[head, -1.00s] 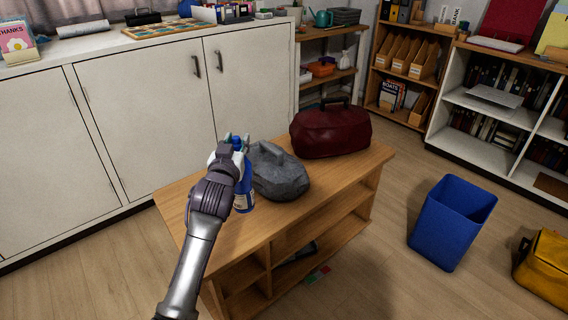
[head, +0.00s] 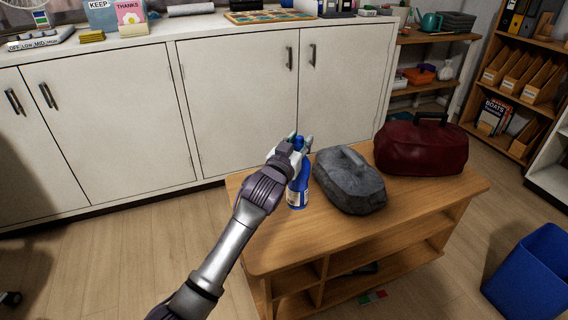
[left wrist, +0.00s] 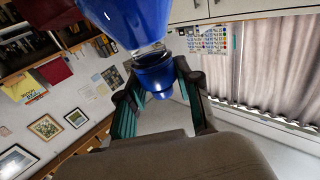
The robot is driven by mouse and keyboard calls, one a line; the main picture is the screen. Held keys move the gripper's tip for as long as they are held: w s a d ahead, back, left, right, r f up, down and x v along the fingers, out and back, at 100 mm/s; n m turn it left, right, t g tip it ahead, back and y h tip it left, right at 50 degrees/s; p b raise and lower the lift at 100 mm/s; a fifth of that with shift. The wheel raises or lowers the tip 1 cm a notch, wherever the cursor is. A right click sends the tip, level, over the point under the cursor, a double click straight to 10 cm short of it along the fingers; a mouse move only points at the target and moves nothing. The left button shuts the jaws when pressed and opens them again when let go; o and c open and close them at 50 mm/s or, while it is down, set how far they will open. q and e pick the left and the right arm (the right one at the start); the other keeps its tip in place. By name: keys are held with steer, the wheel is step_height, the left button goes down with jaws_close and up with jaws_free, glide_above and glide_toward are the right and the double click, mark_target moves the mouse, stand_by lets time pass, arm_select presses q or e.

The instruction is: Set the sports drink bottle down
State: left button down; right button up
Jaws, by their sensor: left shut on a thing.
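The sports drink bottle (head: 299,190) is blue with a pale label and is upright at the left part of the low wooden table (head: 262,240). My left gripper (head: 298,148) is shut on its upper part. I cannot tell whether the bottle's base touches the tabletop. In the left wrist view the blue bottle (left wrist: 150,78) is between the two fingers of the left gripper (left wrist: 158,88). My right gripper is not in view.
A grey bag (head: 348,182) is close to the right of the bottle. A dark red bag (head: 422,148) stands farther right on the table. The table's front left is bare. White cabinets (head: 240,95) are behind, and a blue bin (head: 530,275) stands at right.

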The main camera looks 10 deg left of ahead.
arm_select(q)
steer(key=a+f+b, duration=0.1)
steer(key=a+f, duration=0.3)
steer(key=f, duration=0.2)
steer(key=shift+s+a+f, duration=0.2)
steer(key=shift+s, duration=0.2)
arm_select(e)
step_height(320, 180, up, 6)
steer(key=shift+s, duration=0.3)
arm_select(q)
steer(key=shift+f+b, duration=0.1)
steer(key=shift+b, duration=0.2)
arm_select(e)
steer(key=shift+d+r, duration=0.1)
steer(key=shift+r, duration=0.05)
arm_select(q)
steer(key=c, duration=0.8)
jaws_free()
steer(key=shift+f, duration=0.15)
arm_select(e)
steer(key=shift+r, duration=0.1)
